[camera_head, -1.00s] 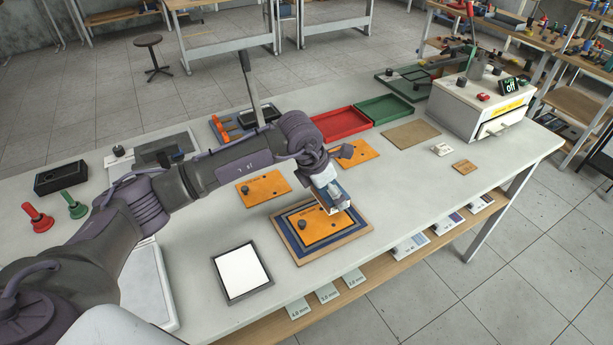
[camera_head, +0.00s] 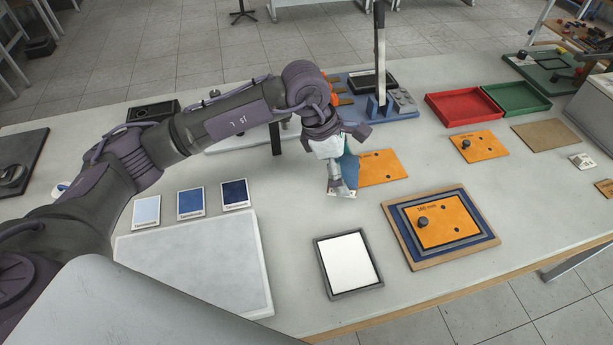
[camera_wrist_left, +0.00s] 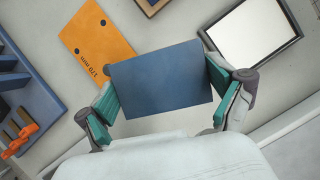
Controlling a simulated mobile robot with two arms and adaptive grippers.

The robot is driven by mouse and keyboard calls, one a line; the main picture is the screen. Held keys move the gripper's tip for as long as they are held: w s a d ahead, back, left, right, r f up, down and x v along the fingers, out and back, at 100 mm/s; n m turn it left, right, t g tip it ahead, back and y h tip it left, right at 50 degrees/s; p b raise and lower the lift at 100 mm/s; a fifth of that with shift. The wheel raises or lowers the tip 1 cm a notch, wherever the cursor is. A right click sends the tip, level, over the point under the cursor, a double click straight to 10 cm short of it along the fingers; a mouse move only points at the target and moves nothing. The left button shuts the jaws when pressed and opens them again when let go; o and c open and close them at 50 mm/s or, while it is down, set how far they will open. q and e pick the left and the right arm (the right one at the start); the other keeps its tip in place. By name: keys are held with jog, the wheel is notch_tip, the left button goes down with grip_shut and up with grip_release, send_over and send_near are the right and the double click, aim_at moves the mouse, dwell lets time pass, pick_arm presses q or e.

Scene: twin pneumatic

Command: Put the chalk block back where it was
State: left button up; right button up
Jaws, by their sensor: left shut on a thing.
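My left gripper (camera_head: 342,190) is shut on a blue rectangular block (camera_wrist_left: 162,78), held by its two short sides between the teal finger pads in the left wrist view. It may be the chalk block, but no marking on it shows. In the head view the block is mostly hidden by the gripper. The gripper hangs above the bare table, in front of an orange plate (camera_head: 382,168) and behind a black-framed white pad (camera_head: 348,262). Right of it lies a wooden board (camera_head: 425,262) with a dark blue frame and an orange knobbed plate (camera_head: 447,226). My right gripper is not in view.
Red (camera_head: 478,104) and green (camera_head: 516,98) trays stand at the back right. A blue rack with a tall lever (camera_head: 380,108) stands behind my gripper.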

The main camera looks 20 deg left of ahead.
pick_arm(q)
jog(key=p, duration=0.1)
send_over(318, 192)
jog(key=d, duration=0.1)
jog(key=shift+s+f, duration=0.15)
jog(key=shift+f, duration=0.35)
jog(key=shift+s+f, duration=0.15)
jog(key=shift+f, duration=0.35)
jog(key=shift+w+a+f+p, duration=0.1)
jog(key=shift+a+f+p, duration=0.15)
jog(key=shift+a+f, duration=0.3)
jog(key=shift+w+a+f+p, duration=0.1)
jog(key=shift+a+f+p, duration=0.2)
jog(key=shift+a, duration=0.35)
jog(key=shift+f, duration=0.3)
notch_tip(318, 192, down, 3)
jog(key=shift+f+p, duration=0.15)
jog(key=shift+p, duration=0.65)
jog(key=shift+f, duration=0.15)
jog(key=shift+f+b, duration=0.15)
jog(key=shift+b, duration=0.15)
jog(key=o, duration=0.9)
jog(key=shift+c, duration=0.2)
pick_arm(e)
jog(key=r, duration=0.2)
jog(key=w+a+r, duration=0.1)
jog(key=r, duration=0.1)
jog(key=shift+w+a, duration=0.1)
